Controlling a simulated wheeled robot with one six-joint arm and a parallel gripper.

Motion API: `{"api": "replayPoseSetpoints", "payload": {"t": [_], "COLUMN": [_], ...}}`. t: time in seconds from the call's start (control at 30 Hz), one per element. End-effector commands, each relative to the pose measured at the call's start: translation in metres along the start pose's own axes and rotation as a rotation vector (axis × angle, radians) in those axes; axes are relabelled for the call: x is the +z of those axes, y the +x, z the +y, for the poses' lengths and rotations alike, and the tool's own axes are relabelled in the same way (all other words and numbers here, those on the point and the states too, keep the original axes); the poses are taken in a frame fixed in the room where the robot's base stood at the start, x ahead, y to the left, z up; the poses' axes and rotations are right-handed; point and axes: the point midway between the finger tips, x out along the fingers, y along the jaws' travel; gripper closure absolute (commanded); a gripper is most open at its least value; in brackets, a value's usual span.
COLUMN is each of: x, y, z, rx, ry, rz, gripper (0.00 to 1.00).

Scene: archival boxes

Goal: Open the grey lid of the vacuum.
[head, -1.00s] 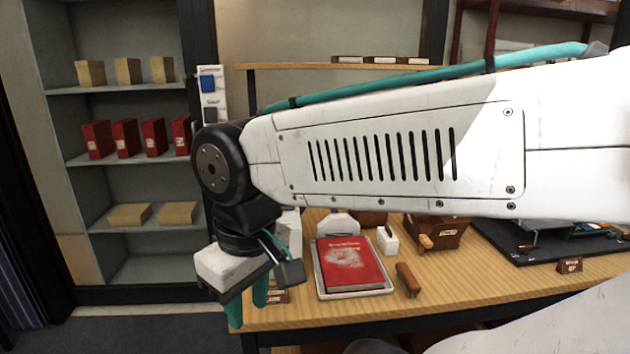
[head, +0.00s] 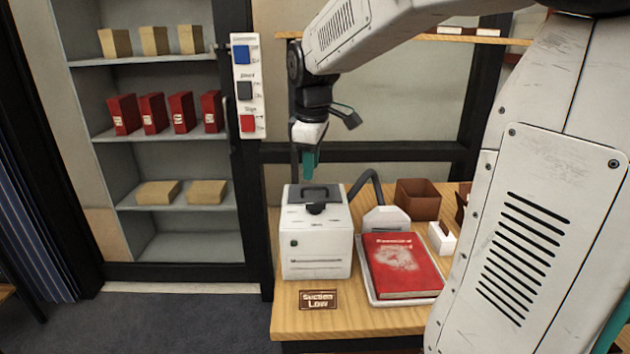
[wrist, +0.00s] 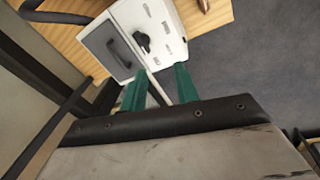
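The vacuum (head: 318,243) is a white box at the left end of the wooden table, with a hose at its back right. Its grey lid (head: 316,194), with a dark handle or latch at the front, lies on top and looks closed. The vacuum (wrist: 157,28) and lid (wrist: 107,47) also show in the wrist view. My gripper (head: 310,165) is above and just behind the lid in the head view, pointing down and apart from it. In the wrist view its two green fingers (wrist: 158,82) are spread with nothing between them.
A red book (head: 402,265) lies on a white tray (head: 372,298) right of the vacuum. A brown box (head: 418,199) and white nozzle (head: 386,217) are behind. A button panel (head: 247,87) is at the back left.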

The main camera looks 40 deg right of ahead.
Motion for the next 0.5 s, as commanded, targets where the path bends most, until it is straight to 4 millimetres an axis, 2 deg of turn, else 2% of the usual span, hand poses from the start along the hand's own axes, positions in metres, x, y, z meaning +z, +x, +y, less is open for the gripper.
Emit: {"api": "replayPoseSetpoints", "payload": {"t": [0.03, 0.1, 0.2, 0.33, 0.5], "x": [-0.005, -0.01, -0.014, -0.015, -0.016], "y": [0.011, 0.023, 0.037, 0.047, 0.065], "z": [0.025, 0.052, 0.08, 0.099, 0.103], "rx": [0.002, 0.01, 0.019, 0.025, 0.024], "ry": [-0.05, -0.123, -0.204, -0.259, -0.277], "rz": [-0.006, -0.01, -0.015, -0.018, -0.02], "gripper": [0.69, 0.69, 0.69, 0.69, 0.69]}}
